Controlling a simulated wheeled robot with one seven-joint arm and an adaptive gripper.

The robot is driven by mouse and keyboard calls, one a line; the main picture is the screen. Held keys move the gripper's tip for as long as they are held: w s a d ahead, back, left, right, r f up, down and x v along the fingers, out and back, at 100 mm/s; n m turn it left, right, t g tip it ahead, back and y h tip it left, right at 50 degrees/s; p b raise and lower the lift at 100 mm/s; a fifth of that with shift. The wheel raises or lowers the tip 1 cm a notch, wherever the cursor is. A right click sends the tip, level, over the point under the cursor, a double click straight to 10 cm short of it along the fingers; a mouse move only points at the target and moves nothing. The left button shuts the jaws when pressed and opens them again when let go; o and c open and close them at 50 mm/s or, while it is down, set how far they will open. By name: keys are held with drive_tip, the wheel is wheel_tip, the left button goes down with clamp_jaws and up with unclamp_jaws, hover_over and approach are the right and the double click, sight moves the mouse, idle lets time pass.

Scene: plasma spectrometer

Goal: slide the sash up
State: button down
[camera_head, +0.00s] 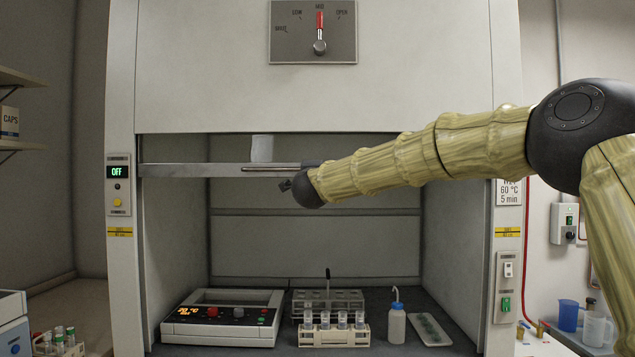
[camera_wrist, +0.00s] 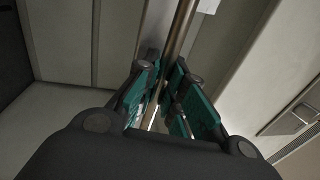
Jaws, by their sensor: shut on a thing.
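The sash of the fume hood has a grey metal bottom rail (camera_head: 200,171) that lies level across the upper part of the hood opening, a little below its top edge. A pale label (camera_head: 262,148) shows just above the rail. A thin bar handle (camera_head: 262,169) runs along the rail's front; it crosses the wrist view as a metal rod (camera_wrist: 182,30). My gripper (camera_head: 287,185) is at the rail near the middle of the opening. In the wrist view its green-padded fingers (camera_wrist: 172,88) are shut around the rod. My forearm hides the rail's right part.
Inside the hood below stand a hotplate-like device (camera_head: 222,318), a tube rack (camera_head: 334,336), a wash bottle (camera_head: 396,323) and a tray (camera_head: 430,330). A panel (camera_head: 313,32) marked LOW, MID and OPEN is above. A display (camera_head: 118,172) reads OFF.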

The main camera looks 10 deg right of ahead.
drive_tip(key=shift+r, duration=0.75)
drive_tip(key=c, duration=1.5)
unclamp_jaws()
drive_tip(key=shift+s+f, duration=0.1)
drive_tip(key=v, duration=1.1)
drive_tip(key=shift+s+a+f, duration=0.1)
drive_tip(key=shift+s+f, duration=0.05)
drive_tip(key=shift+s, duration=0.2)
